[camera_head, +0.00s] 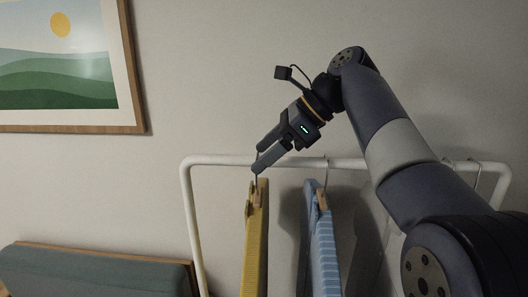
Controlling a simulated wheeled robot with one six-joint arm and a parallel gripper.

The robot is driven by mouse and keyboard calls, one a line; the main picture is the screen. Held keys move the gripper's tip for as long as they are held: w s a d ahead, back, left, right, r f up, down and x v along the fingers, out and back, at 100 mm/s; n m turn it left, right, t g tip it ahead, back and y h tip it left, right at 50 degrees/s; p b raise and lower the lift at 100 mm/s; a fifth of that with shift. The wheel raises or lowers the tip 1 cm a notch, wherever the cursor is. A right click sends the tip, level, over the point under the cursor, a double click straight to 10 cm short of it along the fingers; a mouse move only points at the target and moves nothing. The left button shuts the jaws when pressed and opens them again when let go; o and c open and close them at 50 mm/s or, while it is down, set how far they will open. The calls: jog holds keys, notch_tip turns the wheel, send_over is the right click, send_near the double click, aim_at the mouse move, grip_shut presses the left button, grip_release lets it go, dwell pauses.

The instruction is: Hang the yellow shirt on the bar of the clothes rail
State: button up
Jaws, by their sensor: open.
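The yellow shirt (256,245) hangs edge-on on a wooden hanger (257,193) below the left part of the bar (225,160) of the white clothes rail. A thin hook rises from the hanger to the gripper fingers. My gripper (258,164) is open, with its fingertips at the hook just above the shirt, in front of the bar. The fingers cover the top of the hook, so I cannot see whether it sits over the bar.
A blue shirt (323,246) hangs on the bar to the right of the yellow one. More hooks (447,164) show at the right, partly behind my arm. A framed picture (62,65) is on the wall. A grey-green padded seat (95,275) stands at lower left.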

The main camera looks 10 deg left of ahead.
jog(key=p+v, duration=0.2)
jog(key=v, duration=0.8)
jog(key=b+x, duration=0.2)
jog(key=x, duration=0.8)
jog(key=shift+a+f, duration=0.2)
jog(key=shift+a+r+p, duration=0.15)
jog(key=shift+r+p, duration=0.2)
jog(key=shift+r, duration=1)
